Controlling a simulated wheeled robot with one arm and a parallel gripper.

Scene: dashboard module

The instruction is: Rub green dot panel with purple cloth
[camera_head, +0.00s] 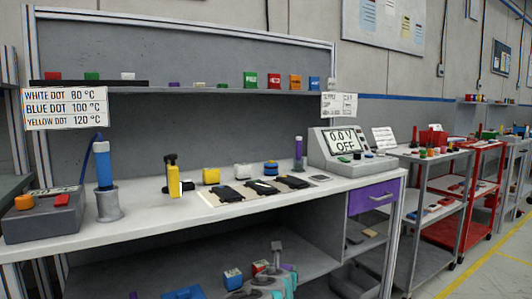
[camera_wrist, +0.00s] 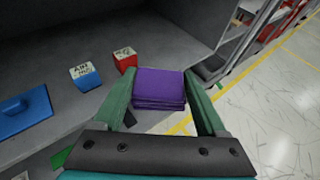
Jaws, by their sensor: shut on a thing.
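The folded purple cloth (camera_wrist: 158,92) sits between the green fingers of my gripper (camera_wrist: 161,76) in the wrist view. My gripper is shut on it and holds it over the lower part of the workbench, near its right end. In the head view my gripper shows only partly, at the bottom edge, below the worktop. Three dark panels lie side by side on a pale mat (camera_head: 210,203) on the worktop: a left panel (camera_head: 229,194), a middle panel (camera_head: 261,187) and a right panel (camera_head: 293,181). Their dot colours are too small to tell.
A display unit (camera_head: 345,146) reading "0.0 V OFF" stands right of the mat. A blue box (camera_wrist: 85,76) and a red box (camera_wrist: 125,59) sit on the lower shelf. The worktop's front strip is clear.

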